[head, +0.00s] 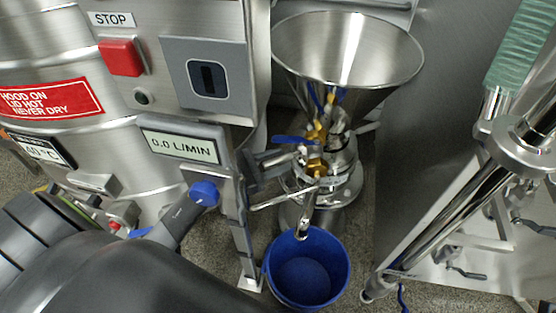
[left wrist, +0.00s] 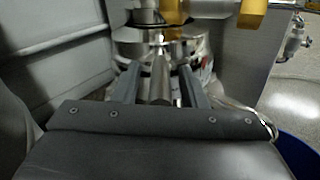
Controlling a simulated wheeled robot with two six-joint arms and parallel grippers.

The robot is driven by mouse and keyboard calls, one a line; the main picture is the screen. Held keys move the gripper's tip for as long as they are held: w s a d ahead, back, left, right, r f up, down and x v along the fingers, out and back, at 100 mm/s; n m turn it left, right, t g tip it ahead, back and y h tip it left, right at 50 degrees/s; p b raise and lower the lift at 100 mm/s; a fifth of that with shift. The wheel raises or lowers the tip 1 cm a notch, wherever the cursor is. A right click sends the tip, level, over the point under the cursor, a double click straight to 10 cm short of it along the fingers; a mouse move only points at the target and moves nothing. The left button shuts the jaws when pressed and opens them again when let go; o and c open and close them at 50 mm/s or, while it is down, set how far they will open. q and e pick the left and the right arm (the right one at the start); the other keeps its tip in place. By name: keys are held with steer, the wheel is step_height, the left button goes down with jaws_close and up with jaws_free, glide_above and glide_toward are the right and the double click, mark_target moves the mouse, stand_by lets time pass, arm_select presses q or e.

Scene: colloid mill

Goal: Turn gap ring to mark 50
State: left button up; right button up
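The colloid mill stands under a steel hopper (head: 348,50) in the head view. Its shiny ring section (head: 345,183) sits below brass fittings (head: 317,166); I cannot read any marks on it. The ring section shows ahead in the left wrist view (left wrist: 196,50). My left gripper (head: 283,160) is beside the mill, partly hidden behind the panel post. In the left wrist view its two fingers (left wrist: 158,80) stand apart, one on each side of a steel bar (left wrist: 160,82), with gaps visible beside the bar. My right gripper is not in view.
A blue bucket (head: 308,268) stands below the mill's outlet. A panel with a red STOP button (head: 121,57) and a 0.0 L/MIN display (head: 180,146) is close on the left. A steel frame (head: 450,225) stands right.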

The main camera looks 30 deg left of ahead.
arm_select(q)
steer(key=shift+w+d, duration=0.2)
jaws_close()
stand_by(0.3)
steer(key=shift+s+d+r+n+t+y+p, duration=0.1)
steer(key=shift+s+d+n+t+y+p, duration=0.3)
steer(key=shift+d+y+p, duration=0.1)
steer(key=shift+s+d+n+t+y, duration=0.15)
steer(key=shift+d+n+t+y, duration=0.15)
steer(key=shift+y, duration=0.2)
